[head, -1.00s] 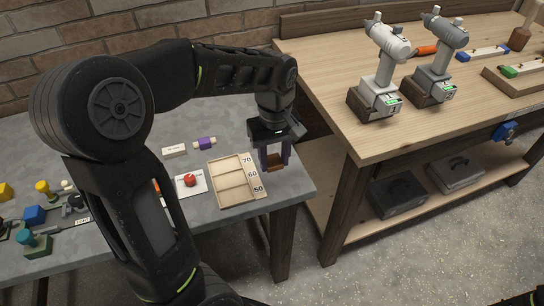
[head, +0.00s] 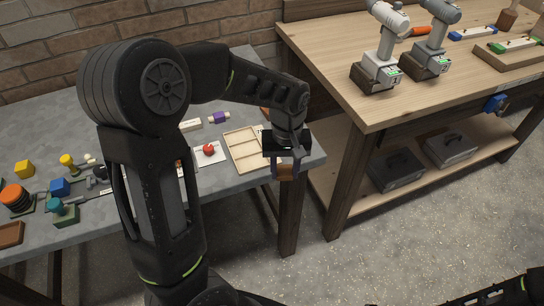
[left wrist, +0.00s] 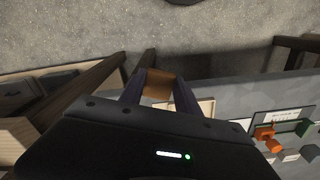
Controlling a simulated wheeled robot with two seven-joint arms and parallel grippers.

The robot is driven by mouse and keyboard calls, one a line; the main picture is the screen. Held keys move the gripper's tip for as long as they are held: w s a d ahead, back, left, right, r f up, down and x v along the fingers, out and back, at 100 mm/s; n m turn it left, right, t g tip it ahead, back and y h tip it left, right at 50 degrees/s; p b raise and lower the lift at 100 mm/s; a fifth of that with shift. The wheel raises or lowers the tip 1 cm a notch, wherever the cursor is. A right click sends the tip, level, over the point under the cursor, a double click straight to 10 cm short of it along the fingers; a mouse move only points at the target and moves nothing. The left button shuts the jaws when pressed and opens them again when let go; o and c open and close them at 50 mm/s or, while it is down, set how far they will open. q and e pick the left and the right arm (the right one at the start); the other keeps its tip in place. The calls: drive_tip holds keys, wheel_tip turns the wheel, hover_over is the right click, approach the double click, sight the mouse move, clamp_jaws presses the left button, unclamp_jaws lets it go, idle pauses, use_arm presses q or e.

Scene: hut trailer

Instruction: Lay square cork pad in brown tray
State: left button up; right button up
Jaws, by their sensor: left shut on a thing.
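The square cork pad (head: 287,173) is a small brown piece between the fingers of my left gripper (head: 286,178). The gripper is shut on it and holds it in the air near the grey table's right edge. In the left wrist view the pad (left wrist: 158,86) shows between the two dark fingers, with floor beyond. A brown tray (head: 10,236) lies at the near left of the grey table, cut off by the picture's left edge. The gripper is far to the right of it. My right gripper is not in view.
The grey table (head: 110,235) also holds a light wood divided tray (head: 241,148), a card with a red object (head: 209,150), a yellow cube (head: 24,169), a blue cube (head: 60,187) and an orange-topped stack (head: 14,196). A wooden workbench (head: 340,70) with drills stands right.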

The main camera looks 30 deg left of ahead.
use_arm(q)
drive_tip(key=w+d+f+m, duration=0.2)
drive_tip(key=d+f+m, duration=0.1)
drive_tip(key=f, duration=0.3)
drive_tip(key=w+d+f+m, duration=0.2)
drive_tip(key=d+f+m, duration=0.2)
drive_tip(key=f, duration=0.2)
drive_tip(key=shift+w+d, duration=0.15)
drive_tip(key=shift+w, duration=0.1)
drive_tip(key=shift+f, duration=0.1)
